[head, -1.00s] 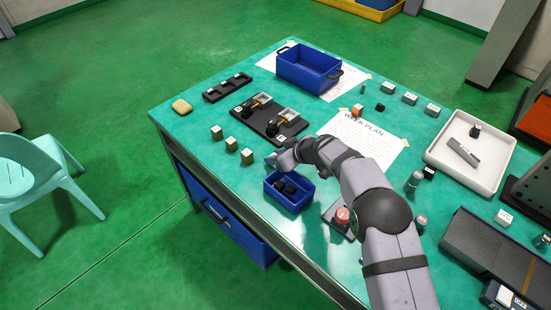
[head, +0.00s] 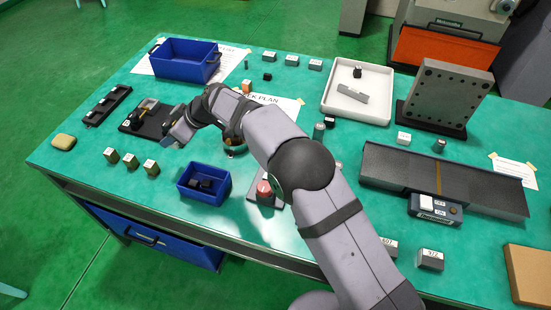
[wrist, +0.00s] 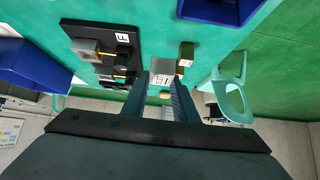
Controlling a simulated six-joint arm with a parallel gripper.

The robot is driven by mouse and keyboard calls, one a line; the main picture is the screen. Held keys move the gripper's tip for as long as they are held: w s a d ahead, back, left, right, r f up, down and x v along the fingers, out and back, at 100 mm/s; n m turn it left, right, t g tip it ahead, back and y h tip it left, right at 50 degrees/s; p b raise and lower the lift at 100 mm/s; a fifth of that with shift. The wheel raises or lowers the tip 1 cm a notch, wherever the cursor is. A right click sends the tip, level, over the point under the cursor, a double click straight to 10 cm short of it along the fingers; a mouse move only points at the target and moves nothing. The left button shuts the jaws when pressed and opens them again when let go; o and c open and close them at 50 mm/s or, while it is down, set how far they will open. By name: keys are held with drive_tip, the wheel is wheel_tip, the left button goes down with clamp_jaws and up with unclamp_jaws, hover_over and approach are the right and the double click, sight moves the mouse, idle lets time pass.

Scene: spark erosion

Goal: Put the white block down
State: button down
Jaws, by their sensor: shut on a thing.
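My gripper (wrist: 161,100) is shut on a small pale block (wrist: 160,80) with a printed label, held between the two fingertips in the wrist view. In the head view my gripper (head: 174,133) is over the teal table, between the black two-station fixture (head: 152,126) and a row of olive blocks. The held block is mostly hidden by my fingers there. The fixture also shows in the wrist view (wrist: 100,50), with grey and dark parts on it. I cannot tell whether the held block touches the table.
The olive blocks (head: 130,161) with white labels stand just in front of my gripper. A small blue bin (head: 213,197) with dark pieces and a red button (head: 264,188) are nearer. A large blue bin (head: 180,72) is at the back left, a white tray (head: 330,100) to the right.

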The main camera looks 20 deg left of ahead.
drive_tip(key=r, duration=0.5)
drive_tip(key=shift+w+d+r, duration=0.1)
drive_tip(key=shift+w+d, duration=0.25)
drive_tip(key=shift+w, duration=0.05)
drive_tip(key=w+d+f+b, duration=0.1)
drive_tip(key=w+d, duration=0.4)
drive_tip(key=d, duration=0.7)
drive_tip(key=w+d+b, duration=0.1)
drive_tip(key=w+d, duration=0.4)
drive_tip(key=d, duration=0.7)
drive_tip(key=s+d+b, duration=0.1)
drive_tip(key=s+d, duration=0.2)
drive_tip(key=d, duration=1.1)
drive_tip(key=s+d+b, duration=0.1)
drive_tip(key=s+d, duration=0.3)
drive_tip(key=d, duration=0.9)
drive_tip(key=shift+w+d+f+p, duration=0.1)
drive_tip(key=shift+f+p, duration=0.45)
drive_tip(key=shift+f, duration=3)
drive_tip(key=shift+d+f+p, duration=0.1)
drive_tip(key=shift+f+p, duration=0.4)
drive_tip(key=shift+f, duration=3)
drive_tip(key=shift+f, duration=0.15)
drive_tip(key=c, duration=1.4)
unclamp_jaws()
